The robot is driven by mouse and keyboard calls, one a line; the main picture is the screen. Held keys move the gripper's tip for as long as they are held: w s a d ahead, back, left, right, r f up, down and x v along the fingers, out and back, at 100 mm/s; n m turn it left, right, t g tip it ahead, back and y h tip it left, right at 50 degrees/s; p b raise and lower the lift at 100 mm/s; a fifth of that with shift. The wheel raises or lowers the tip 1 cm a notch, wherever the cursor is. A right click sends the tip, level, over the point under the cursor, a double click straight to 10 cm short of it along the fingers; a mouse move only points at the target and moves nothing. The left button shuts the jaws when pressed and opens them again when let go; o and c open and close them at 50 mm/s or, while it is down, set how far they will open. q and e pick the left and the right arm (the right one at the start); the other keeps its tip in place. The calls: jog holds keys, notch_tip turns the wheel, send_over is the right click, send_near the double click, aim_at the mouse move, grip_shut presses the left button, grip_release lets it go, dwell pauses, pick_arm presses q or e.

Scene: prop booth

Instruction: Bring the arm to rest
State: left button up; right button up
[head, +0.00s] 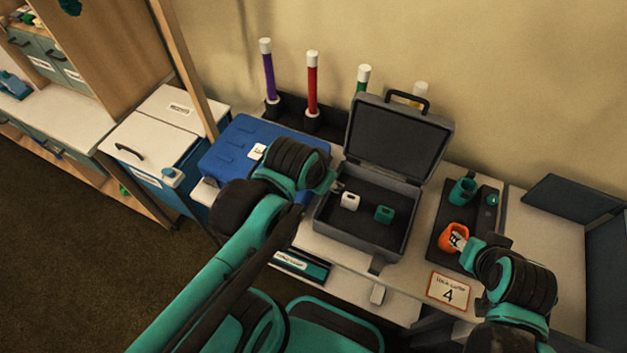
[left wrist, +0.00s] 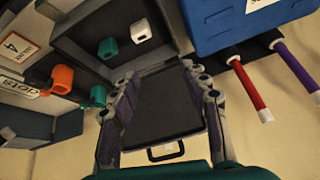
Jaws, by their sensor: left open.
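My left gripper (head: 338,187) is at the left edge of the open grey case (head: 320,228), largely hidden behind its own wrist in the head view. In the left wrist view its two fingers (left wrist: 158,76) are spread apart with nothing held between them. A white block (head: 349,200) and a teal block (head: 384,214) lie apart inside the case; both also show in the left wrist view, white (left wrist: 139,30) and teal (left wrist: 107,48). My right gripper (head: 459,241) is at an orange holder (head: 453,230) on the right; I cannot tell whether its fingers are closed.
A blue box (head: 225,150) stands left of the case. Purple (head: 268,75), red (head: 312,85) and green (head: 362,80) capped sticks stand behind. A dark tray (head: 440,215) with a teal cup (head: 462,190) and a card marked 4 (head: 450,291) are at the right.

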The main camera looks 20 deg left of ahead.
pick_arm(q)
jog(key=s+a+n, duration=0.1)
jog(key=s+a+n+t, duration=0.1)
jog(key=shift+f+n, duration=0.15)
jog(key=shift+n, duration=0.25)
notch_tip(320, 180, down, 5)
jog(key=b, duration=0.5)
dwell(0.5)
